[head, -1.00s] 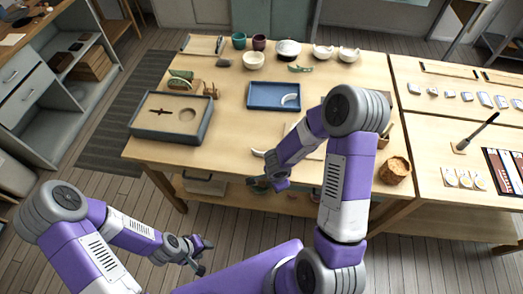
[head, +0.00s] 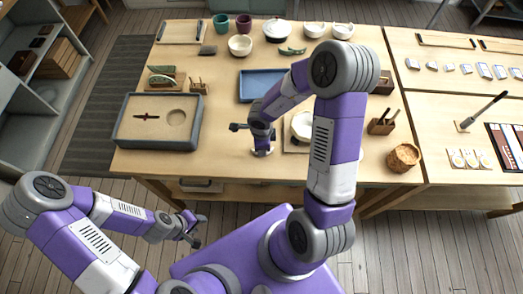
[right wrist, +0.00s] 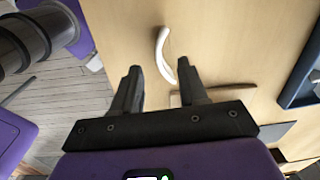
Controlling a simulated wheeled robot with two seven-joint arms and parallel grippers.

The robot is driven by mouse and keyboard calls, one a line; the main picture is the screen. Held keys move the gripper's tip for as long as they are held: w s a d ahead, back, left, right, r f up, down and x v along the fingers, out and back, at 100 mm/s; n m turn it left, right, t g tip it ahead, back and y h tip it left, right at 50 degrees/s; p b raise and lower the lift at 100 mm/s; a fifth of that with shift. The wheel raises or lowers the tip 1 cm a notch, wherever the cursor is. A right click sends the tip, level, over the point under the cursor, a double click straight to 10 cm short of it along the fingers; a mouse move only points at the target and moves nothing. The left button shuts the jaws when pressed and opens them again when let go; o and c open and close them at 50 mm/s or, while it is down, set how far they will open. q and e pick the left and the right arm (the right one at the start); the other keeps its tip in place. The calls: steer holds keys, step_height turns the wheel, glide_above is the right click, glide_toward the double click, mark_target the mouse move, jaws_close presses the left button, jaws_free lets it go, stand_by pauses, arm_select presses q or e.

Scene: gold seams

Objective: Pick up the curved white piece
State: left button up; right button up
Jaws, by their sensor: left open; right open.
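The curved white piece (right wrist: 162,48) lies on the wooden table top in the right wrist view, a slim arc with its lower end close to my fingertips. My right gripper (right wrist: 159,68) is open, its two dark fingers apart, with the piece's lower end showing between them. I cannot tell how high the fingers are above the table. In the head view the piece cannot be made out clearly beside my right arm. My left gripper (head: 199,231) is open and empty, in front of the table and away from the piece.
A blue tray (head: 246,92) lies behind my right gripper, partly hidden by my arm. A grey-rimmed box (head: 190,140) stands to the left. A white bowl (head: 301,124), a wooden holder (head: 382,127) and a wicker basket (head: 403,157) are to the right.

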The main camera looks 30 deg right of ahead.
step_height(320, 180, down, 4)
steer(key=shift+r+b, duration=0.1)
steer(key=shift+b, duration=1.05)
steer(key=shift+w+f, duration=0.1)
steer(key=shift+f, duration=0.45)
steer(key=shift+r, duration=0.1)
jaws_close()
